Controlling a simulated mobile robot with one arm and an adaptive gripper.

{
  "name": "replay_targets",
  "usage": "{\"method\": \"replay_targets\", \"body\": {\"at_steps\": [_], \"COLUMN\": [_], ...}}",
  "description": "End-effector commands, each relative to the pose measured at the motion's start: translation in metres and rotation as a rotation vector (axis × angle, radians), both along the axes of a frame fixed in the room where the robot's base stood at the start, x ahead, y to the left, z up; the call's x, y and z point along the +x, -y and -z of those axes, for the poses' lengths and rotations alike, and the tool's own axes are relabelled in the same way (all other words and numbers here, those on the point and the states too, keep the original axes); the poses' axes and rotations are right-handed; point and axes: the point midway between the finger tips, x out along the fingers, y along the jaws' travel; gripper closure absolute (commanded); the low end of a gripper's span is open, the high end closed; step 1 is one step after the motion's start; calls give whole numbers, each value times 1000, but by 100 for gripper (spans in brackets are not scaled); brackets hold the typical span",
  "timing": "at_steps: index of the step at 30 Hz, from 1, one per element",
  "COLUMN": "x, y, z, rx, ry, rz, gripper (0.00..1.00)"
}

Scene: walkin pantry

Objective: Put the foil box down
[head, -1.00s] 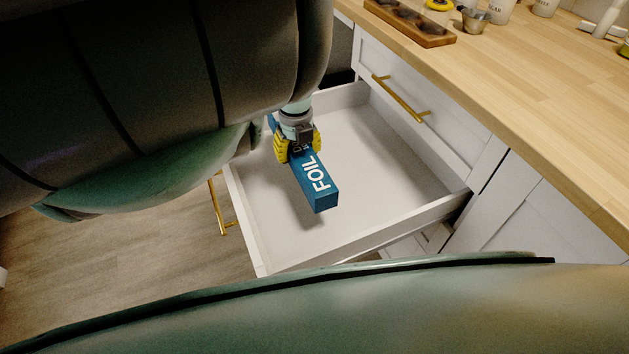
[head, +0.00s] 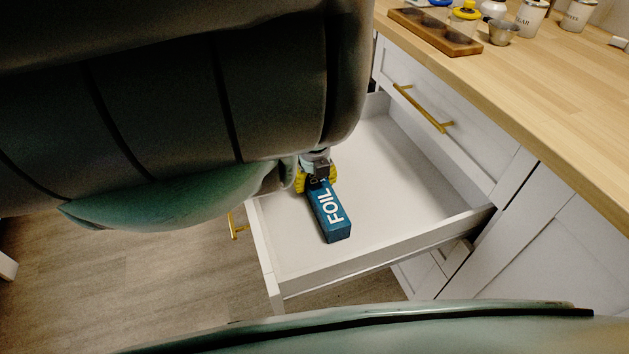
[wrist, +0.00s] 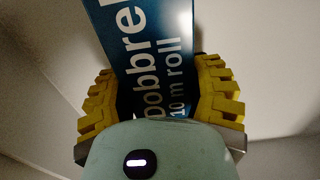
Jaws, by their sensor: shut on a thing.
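The foil box (head: 331,212) is a long blue box with white FOIL lettering. It is inside the open white drawer (head: 400,167), low over its floor near the drawer's left side. I cannot tell whether its underside touches the floor. My gripper (head: 316,180) is shut on the box's far end from above. In the wrist view, yellow fingers (wrist: 160,104) press on both sides of the box (wrist: 152,45), with its printed face between them. My arm hides the far left part of the drawer.
The wooden counter (head: 545,90) runs along the upper right, with a wooden tray (head: 437,32) and several canisters. A closed drawer with a gold handle (head: 422,108) is above the open one. The right part of the open drawer's floor is bare.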

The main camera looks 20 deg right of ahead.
Motion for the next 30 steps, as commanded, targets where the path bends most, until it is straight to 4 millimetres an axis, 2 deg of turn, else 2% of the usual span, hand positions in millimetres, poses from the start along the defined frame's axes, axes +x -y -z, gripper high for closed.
{"method": "replay_targets", "body": {"at_steps": [2,3,12,23,30], "x": [0,0,0,1,2], "y": [0,0,0,0,-2], "z": [3,4,2,-4,-40], "rx": [0,0,0,-1,1], "ry": [0,0,0,1,6], "rz": [-1,-1,-1,-1,-1], "gripper": [88,41,11,11,11]}}
